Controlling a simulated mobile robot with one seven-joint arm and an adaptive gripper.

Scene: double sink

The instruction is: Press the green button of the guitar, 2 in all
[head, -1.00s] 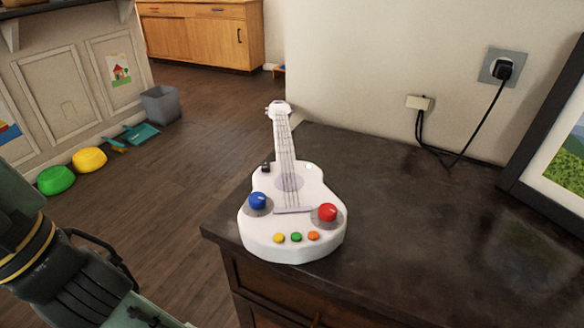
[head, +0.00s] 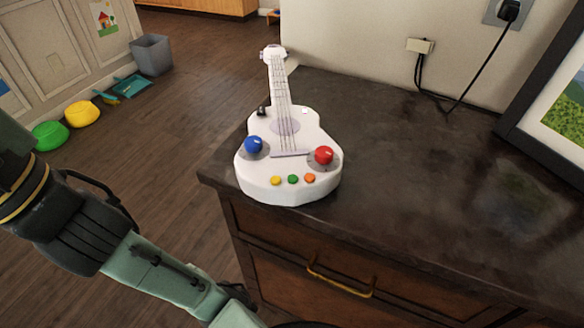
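A white toy guitar (head: 308,143) lies on the dark cabinet top, near its left front corner, with its neck pointing away to the back. Along its lower front edge are a yellow button (head: 276,181), the green button (head: 293,179) in the middle, and an orange button (head: 310,178). A blue knob (head: 254,145) and a red knob (head: 324,155) stand above them. My arm reaches in from the left, below and in front of the guitar, apart from it. My gripper's fingers are not visible; the arm's end runs out at the bottom edge.
The dark cabinet top (head: 420,170) is clear right of the guitar. A framed picture (head: 560,125) stands at the right. A cable hangs from the wall socket. A drawer with a brass handle (head: 340,283) faces front. A grey bin (head: 151,55) stands on the floor.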

